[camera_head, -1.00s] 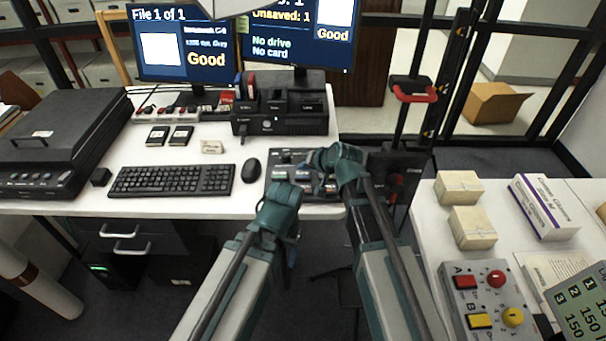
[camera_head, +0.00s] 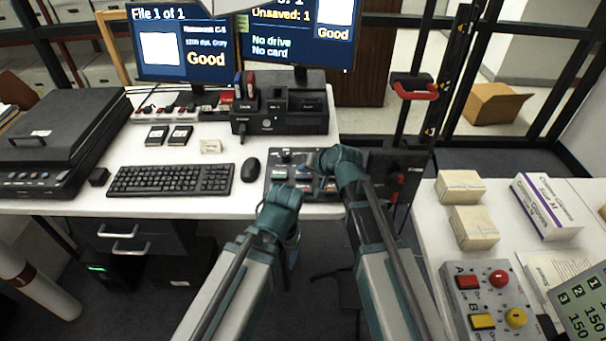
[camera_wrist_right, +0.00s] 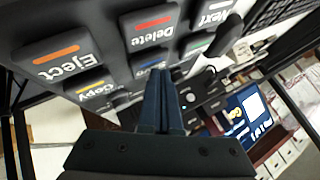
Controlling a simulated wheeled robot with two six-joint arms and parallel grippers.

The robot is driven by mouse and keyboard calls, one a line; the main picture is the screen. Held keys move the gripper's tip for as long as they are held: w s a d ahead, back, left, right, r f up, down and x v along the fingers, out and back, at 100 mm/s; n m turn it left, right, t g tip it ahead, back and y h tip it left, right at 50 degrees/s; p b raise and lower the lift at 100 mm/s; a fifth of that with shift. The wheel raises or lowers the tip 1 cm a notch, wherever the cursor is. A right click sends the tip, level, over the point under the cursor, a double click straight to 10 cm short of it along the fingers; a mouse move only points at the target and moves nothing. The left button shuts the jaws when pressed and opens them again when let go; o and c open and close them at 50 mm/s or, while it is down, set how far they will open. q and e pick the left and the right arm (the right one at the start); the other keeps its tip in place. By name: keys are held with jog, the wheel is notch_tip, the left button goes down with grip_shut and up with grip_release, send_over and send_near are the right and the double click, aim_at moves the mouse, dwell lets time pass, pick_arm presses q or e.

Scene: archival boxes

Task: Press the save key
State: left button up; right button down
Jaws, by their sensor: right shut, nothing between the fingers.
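The key panel (camera_head: 283,160) is a dark box at the right end of the white desk, right of the mouse. In the right wrist view its grey keys carry coloured stripes: Eject (camera_wrist_right: 68,62), Delete (camera_wrist_right: 150,33), Copy (camera_wrist_right: 98,88) and a partly covered key at the right. The save key (camera_wrist_right: 150,65), with a blue stripe, is mostly hidden behind my fingertips. My right gripper (camera_wrist_right: 161,76) is shut and empty, its tips right at this key; I cannot tell whether they touch. My left gripper (camera_head: 292,250) hangs in front of the desk edge, its fingers unclear.
A keyboard (camera_head: 172,180) and mouse (camera_head: 250,170) lie left of the panel. A black dock (camera_head: 280,122) stands behind it. The right monitor (camera_head: 300,35) reads "Unsaved: 1", "No drive", "No card". A side table at the right holds boxes (camera_head: 460,187) and a button box (camera_head: 462,300).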

aim_at(305, 176)
jog(key=shift+f+b, duration=0.3)
jog(key=shift+f, duration=0.05)
jog(key=shift+r, duration=0.15)
dwell(0.4)
jog(key=shift+r+p, duration=0.75)
jog(key=shift+p, duration=0.15)
jog(key=shift+r, duration=0.15)
notch_tip(305, 176, up, 5)
jog(key=p, duration=0.5)
dwell(0.3)
